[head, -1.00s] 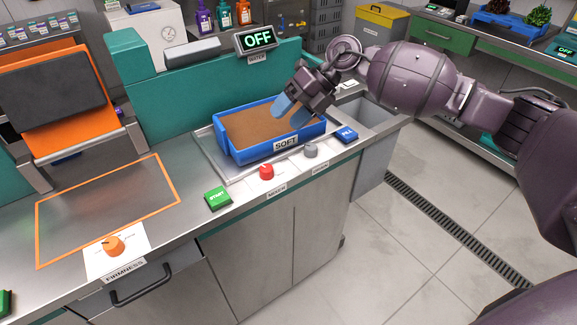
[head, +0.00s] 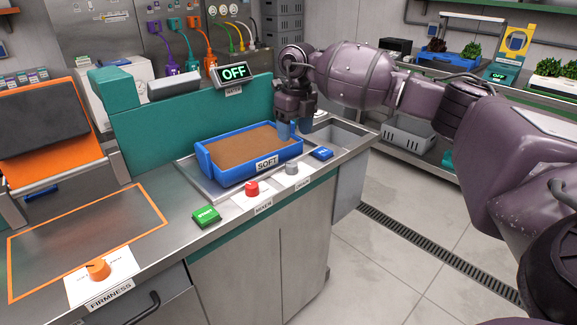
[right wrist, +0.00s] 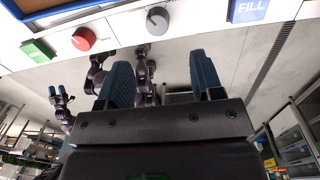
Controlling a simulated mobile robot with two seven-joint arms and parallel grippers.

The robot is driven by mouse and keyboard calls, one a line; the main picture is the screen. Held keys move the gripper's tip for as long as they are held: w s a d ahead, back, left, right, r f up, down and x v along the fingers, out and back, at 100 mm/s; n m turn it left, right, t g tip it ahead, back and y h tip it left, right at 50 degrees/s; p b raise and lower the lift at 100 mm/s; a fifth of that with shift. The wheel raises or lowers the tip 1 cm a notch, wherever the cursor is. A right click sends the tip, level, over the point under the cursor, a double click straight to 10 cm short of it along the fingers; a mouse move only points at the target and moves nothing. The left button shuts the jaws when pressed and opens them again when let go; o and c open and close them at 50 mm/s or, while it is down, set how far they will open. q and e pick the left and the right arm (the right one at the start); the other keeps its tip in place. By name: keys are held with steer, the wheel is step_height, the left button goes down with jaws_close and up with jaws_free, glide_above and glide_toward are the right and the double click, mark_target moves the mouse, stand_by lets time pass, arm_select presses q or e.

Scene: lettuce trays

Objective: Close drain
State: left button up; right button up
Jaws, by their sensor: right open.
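A grey knob (head: 291,168) sits on a white plate at the counter's front edge, its small label (head: 303,184) too blurred to read. It also shows in the right wrist view (right wrist: 157,20), ahead of the fingers. My right gripper (head: 295,128) is open and empty, fingers pointing down, above the far right corner of the blue tray, behind the knob and apart from it. Its two blue fingers (right wrist: 163,80) are spread in the right wrist view. What seems to be my left gripper (right wrist: 59,93) appears small at that view's left; its jaw gap is unclear.
The blue tray (head: 206,160) labelled SOFT holds brown material. A red knob (head: 251,188) and green START button (head: 206,216) lie left of the grey knob; a blue FILL button (head: 322,153) lies right. A display (head: 234,73) reads OFF.

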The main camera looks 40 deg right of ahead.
mark_target(292, 163)
steer(key=f, duration=0.2)
steer(key=f+b, duration=0.1)
steer(key=f, duration=0.5)
steer(key=shift+a+f, duration=0.2)
steer(key=shift+a, duration=0.15)
steer(key=shift+f, duration=0.6)
steer(key=c, duration=0.9)
steer(key=shift+n, duration=0.7)
steer(key=o, duration=0.9)
steer(key=shift+r, duration=0.1)
